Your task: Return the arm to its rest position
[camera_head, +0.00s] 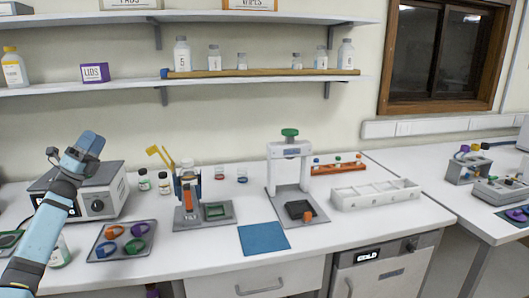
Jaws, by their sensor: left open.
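My left arm comes in from the lower left, and its gripper (84,150) is raised in front of the grey box with a dial (98,206). The gripper is open, and I see nothing held in it. It is apart from the bench things as far as I can tell, and it hides part of the grey box. My right arm and gripper are not in view.
The white bench (190,268) holds a tray of coloured rings (105,252), a small press-like stand (290,165), a blue mat (263,238) and a white compartment tray (376,195). Shelves (120,88) with bottles hang above. A second bench stands right.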

